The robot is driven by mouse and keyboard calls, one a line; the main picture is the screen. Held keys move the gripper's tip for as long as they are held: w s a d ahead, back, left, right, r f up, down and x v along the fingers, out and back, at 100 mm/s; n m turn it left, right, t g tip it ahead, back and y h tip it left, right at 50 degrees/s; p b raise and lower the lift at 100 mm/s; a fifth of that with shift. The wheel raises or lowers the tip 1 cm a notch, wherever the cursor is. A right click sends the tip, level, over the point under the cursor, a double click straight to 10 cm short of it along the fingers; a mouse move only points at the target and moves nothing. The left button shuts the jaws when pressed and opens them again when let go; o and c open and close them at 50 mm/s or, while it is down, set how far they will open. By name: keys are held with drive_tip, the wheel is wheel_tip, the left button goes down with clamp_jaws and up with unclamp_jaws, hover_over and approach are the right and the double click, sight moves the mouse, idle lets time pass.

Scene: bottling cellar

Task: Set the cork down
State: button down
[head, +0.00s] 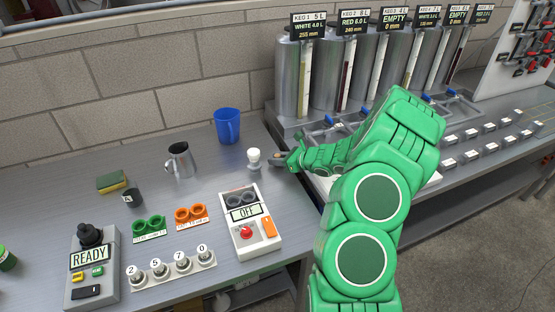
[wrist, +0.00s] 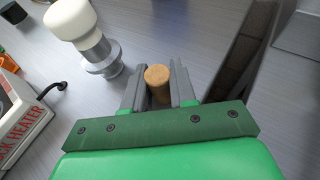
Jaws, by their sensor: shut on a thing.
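The cork (wrist: 158,84) is a short tan cylinder in the wrist view, upright-looking with its round end towards the camera. My gripper (wrist: 159,88) is shut on it, with one grey finger on each side. In the head view my gripper (head: 279,160) is low over the grey bench, at the right end of its clear part. The cork is too small there to make out well. From these views I cannot tell whether the cork touches the bench.
A white-topped metal stopper-like piece (head: 254,155) stands just left of my gripper; it also shows in the wrist view (wrist: 75,22). The white heater box (head: 246,222) is nearer. A blue cup (head: 227,126) and metal jug (head: 181,161) stand further left. Kegs (head: 293,78) stand behind.

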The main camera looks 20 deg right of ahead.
drive_tip(key=shift+f, duration=0.15)
drive_tip(key=c, duration=0.9)
unclamp_jaws()
